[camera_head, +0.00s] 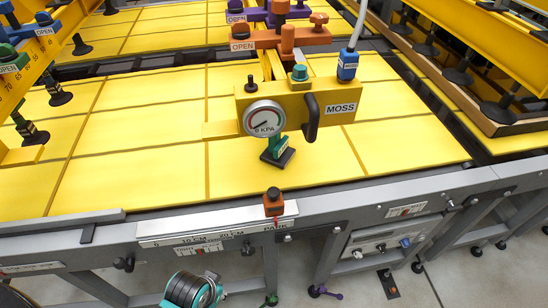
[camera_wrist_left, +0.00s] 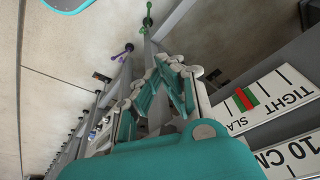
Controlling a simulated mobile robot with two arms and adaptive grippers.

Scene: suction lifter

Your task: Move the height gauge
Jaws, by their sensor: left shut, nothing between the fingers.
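No part is plainly labelled as a height gauge. A white ruler (camera_head: 215,223) marked 10 CM and 20 CM is fixed along the grey front rail, with an orange slider (camera_head: 273,207) with a black knob at its PARK end. A yellow beam (camera_head: 20,75) at the far left carries a number scale. In the left wrist view the ruler's 10 CM end (camera_wrist_left: 295,155) is at the right. My left gripper (camera_wrist_left: 166,66) is shut and empty, below the rail and in front of the ruler; its wrist shows at the bottom of the head view (camera_head: 195,290). My right gripper is out of view.
A yellow MOSS lifter head (camera_head: 310,104) with a round kPa dial (camera_head: 263,118) stands over the yellow sheets (camera_head: 130,150). A SLACK/TIGHT label (camera_wrist_left: 262,102) is close to my left gripper. Grey table legs (camera_head: 330,262) stand below the rail. The floor (camera_head: 450,280) at right is open.

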